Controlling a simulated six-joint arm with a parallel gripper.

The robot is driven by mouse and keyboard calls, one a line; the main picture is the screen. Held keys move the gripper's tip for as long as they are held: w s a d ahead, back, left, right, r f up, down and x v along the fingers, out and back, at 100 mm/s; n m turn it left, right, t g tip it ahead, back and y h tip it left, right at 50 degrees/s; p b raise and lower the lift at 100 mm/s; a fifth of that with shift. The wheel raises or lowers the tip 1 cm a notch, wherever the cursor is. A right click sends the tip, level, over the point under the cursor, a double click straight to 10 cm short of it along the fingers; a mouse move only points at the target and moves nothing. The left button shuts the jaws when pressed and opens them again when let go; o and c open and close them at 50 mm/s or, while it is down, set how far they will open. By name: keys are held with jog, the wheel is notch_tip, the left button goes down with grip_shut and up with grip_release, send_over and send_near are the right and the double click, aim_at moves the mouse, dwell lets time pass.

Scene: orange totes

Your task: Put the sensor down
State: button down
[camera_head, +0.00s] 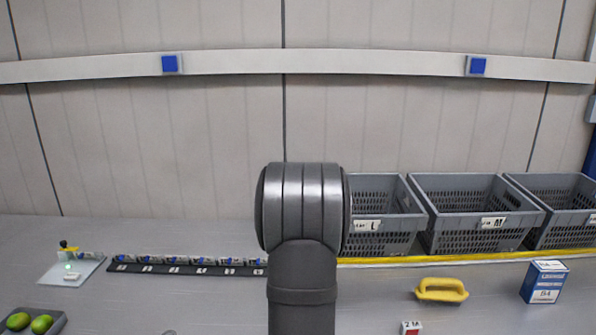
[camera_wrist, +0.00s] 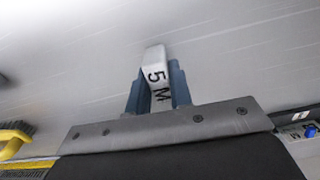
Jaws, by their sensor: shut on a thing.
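My gripper (camera_wrist: 158,85) shows in the wrist view, with two blue-grey fingers shut on a small pale block marked "5 M", which I take to be the sensor (camera_wrist: 155,62). The block sits between the fingers and its end reaches a little past the fingertips. The grey work surface fills the view behind it; I cannot tell how far below the block it lies. In the head view my own dark arm link stands in the middle and hides the gripper and the block.
A black rail (camera_head: 180,269) with several lettered slots lies left of centre, beside a pale plate (camera_head: 55,278) with a green light. Grey crates (camera_head: 465,195) stand at the back right. A yellow handled thing (camera_head: 440,290) and a blue-white box (camera_head: 543,282) are in front.

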jog(key=shift+w+a+f, duration=0.1)
jog(key=shift+a+f, duration=0.05)
jog(key=shift+a, duration=0.55)
jog(key=w+d+r, duration=0.3)
jog(key=w+r, duration=0.6)
jog(key=w+a+f, duration=0.1)
jog(key=a+f, duration=0.1)
jog(key=a, duration=0.1)
jog(key=w+a+f, duration=0.2)
jog(key=a, duration=0.2)
jog(key=w+a+f, duration=0.1)
jog(key=a+f, duration=0.1)
jog(key=a, duration=0.1)
jog(key=shift+w+a+f, duration=0.2)
jog(key=shift+w+a, duration=0.1)
jog(key=shift+a, duration=0.1)
jog(key=shift+a+f, duration=0.1)
jog(key=shift+f, duration=1.95)
jog(key=shift+f, duration=0.15)
jog(key=c, duration=1.3)
grip_release()
